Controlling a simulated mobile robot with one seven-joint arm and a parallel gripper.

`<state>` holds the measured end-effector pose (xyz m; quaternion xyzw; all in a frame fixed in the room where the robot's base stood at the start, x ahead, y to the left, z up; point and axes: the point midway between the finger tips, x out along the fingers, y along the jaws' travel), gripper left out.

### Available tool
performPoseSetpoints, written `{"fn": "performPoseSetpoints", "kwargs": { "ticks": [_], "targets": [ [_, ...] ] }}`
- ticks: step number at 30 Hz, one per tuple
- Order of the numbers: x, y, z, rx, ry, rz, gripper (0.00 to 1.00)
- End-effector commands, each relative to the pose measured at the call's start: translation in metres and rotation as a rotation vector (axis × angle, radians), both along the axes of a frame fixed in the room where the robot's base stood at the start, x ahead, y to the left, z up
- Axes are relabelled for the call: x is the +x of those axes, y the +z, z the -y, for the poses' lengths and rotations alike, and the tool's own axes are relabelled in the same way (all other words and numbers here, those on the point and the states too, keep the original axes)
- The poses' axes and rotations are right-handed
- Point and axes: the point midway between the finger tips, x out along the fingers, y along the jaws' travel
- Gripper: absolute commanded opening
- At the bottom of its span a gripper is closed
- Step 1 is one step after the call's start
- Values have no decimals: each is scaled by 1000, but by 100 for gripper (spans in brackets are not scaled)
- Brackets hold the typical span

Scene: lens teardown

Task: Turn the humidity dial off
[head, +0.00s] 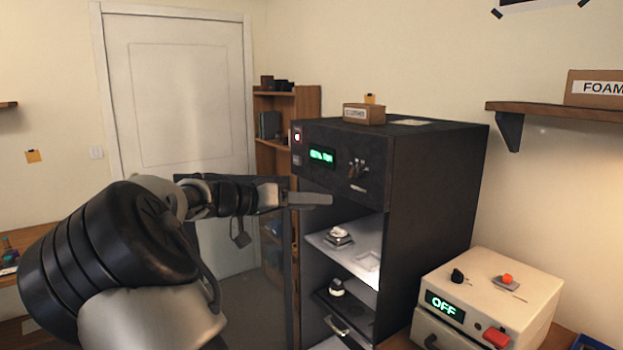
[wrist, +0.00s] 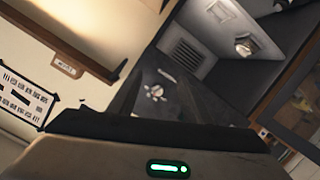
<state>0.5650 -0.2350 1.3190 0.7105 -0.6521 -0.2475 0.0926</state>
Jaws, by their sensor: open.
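The dark cabinet (head: 435,185) stands right of centre in the head view. Its front panel carries a small dial (head: 357,169), probably the humidity dial, with a pale label below; I cannot read the label or the setting. The dial also shows in the wrist view (wrist: 155,92), on the tilted dark panel. Left of it, a green display (head: 321,155) is lit, its text too blurred to read. My gripper (head: 326,199) is open and empty, in front of the cabinet, below and left of the dial and apart from it.
The cabinet's shelves (head: 345,250) are exposed, with small lens parts on them. A dark door panel (head: 275,186) stands open behind my arm. A cream box (head: 530,290) with a black knob (head: 457,276) and display reading OFF sits lower right. A cardboard box (head: 364,114) lies on the cabinet.

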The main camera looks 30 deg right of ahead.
Motion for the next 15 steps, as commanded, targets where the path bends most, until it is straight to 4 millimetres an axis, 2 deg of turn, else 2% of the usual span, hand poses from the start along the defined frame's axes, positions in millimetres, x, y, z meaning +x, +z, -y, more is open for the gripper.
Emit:
{"fn": "performPoseSetpoints", "kwargs": {
  "ticks": [1, 3, 7, 11, 15],
  "targets": [
    [14, 11, -11, -82, 13, 28, 45],
    [26, 25, -22, -159, 25, 65, 45],
    [36, 39, -31, -227, 38, 102, 45],
    [38, 42, -19, -235, 38, 107, 45],
    [39, 42, 8, -232, 34, 105, 45]
  ]
}}
